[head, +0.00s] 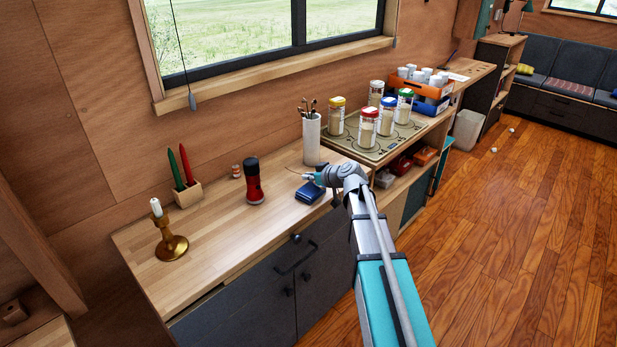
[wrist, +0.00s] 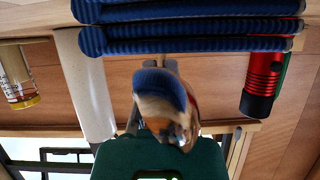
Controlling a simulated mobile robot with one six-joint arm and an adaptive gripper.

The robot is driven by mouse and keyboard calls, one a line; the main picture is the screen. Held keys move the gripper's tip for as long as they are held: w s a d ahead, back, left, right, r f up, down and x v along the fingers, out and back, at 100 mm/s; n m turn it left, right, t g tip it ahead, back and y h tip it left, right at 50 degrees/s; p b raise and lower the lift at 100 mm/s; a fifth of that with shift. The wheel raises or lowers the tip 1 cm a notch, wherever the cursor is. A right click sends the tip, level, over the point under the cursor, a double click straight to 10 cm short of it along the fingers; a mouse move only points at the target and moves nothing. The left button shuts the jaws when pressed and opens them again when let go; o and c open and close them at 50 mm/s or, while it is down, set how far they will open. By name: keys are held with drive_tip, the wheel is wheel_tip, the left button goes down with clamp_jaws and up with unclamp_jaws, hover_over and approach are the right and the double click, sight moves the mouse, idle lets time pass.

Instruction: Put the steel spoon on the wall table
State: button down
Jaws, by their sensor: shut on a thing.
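The steel spoon (wrist: 165,105) is in my gripper. In the wrist view its shiny bowl fills the middle and mirrors blue and wood tones. My gripper (head: 318,179) is shut on it, above the blue folded cloths on the wooden-topped counter (head: 220,225) under the window. In the head view only a thin line of the spoon (head: 293,172) shows, left of my gripper. The fingertips are mostly hidden behind the spoon in the wrist view (wrist: 148,122). I cannot tell for certain whether this counter is the wall table.
Blue folded cloths (head: 310,192) lie below my gripper. A red flashlight (head: 254,182), white utensil holder (head: 311,140), candle holder (head: 170,240) and pen block (head: 187,194) stand on the counter. Several jars stand on the hob (head: 345,147).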

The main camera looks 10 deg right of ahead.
drive_tip(key=shift+f, duration=0.35)
drive_tip(key=c, duration=0.8)
unclamp_jaws()
drive_tip(key=shift+r, duration=0.25)
drive_tip(key=shift+r+p, duration=0.45)
drive_tip(key=p+v, duration=0.5)
drive_tip(key=v, duration=0.7)
drive_tip(key=shift+a+f, duration=0.1)
